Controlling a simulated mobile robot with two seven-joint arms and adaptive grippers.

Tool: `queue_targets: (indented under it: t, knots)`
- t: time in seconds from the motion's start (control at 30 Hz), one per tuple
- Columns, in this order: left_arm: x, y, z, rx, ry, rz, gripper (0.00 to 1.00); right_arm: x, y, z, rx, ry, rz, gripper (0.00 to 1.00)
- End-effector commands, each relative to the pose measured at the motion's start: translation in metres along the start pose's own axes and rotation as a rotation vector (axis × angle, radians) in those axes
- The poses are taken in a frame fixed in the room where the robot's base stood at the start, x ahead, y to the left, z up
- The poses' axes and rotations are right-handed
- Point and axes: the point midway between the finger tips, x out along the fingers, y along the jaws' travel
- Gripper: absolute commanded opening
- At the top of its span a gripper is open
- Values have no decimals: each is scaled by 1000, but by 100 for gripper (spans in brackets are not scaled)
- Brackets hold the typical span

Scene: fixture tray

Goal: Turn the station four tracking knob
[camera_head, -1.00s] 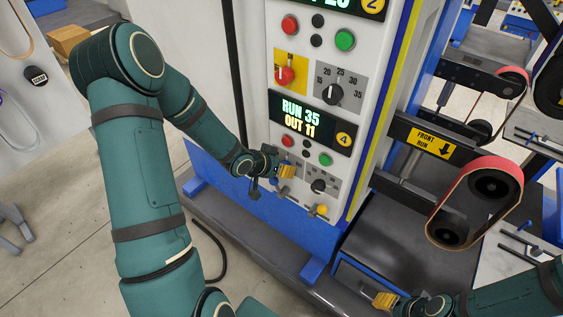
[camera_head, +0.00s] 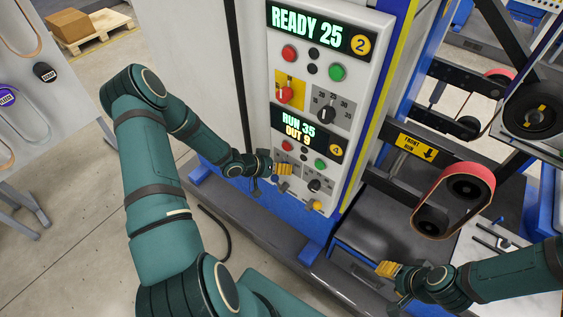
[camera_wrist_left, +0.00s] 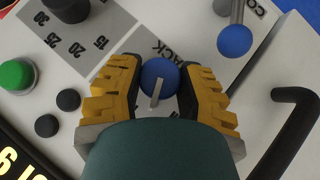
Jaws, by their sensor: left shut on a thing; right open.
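The station four tracking knob (camera_wrist_left: 158,76) is a blue round knob with a pale pointer bar, beside lettering ending in "ACK" in the left wrist view. My left gripper's yellow fingers (camera_wrist_left: 163,92) are shut on it, one on each side. In the head view my left gripper (camera_head: 283,169) is at the panel under the station four display (camera_head: 300,134), which reads RUN 35, OUT 9. The knob is hidden there behind the gripper. My right gripper (camera_head: 387,269) is open and apart from the panel, at the lower right.
A black dial (camera_head: 315,185) and a yellow knob (camera_head: 317,206) sit right of my left gripper; red (camera_head: 287,146) and green (camera_head: 320,163) buttons sit above. A blue-ball lever (camera_wrist_left: 235,38) is close by. A red belt loop (camera_head: 455,200) stands at right.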

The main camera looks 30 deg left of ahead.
Motion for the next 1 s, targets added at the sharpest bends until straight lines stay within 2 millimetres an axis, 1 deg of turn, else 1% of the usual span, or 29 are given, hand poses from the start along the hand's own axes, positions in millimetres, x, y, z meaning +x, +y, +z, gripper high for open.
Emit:
queue_targets:
  t: [0.03,0.1,0.47,0.5,0.57,0.87,1.0]
  knots:
    - [-1,2,-2,-11,1,14,2,-6,-2,-1,0,0,-1,47]
    - [0,2,-1,-22,1,26,1,-8,-3,-1,0,-1,-1,47]
    - [1,1,0,-29,0,33,2,-8,-3,-1,0,-1,-1,47]
    - [1,1,0,-29,0,33,50,-8,-3,-1,0,-1,-1,47]
    - [1,1,0,-29,0,33,70,-8,-3,-1,0,-1,-1,47]
    - [0,0,0,-29,0,31,70,-8,-3,-1,0,0,-1,47]
    - [-9,0,0,-27,0,30,70,-8,-3,-1,0,0,-1,47]
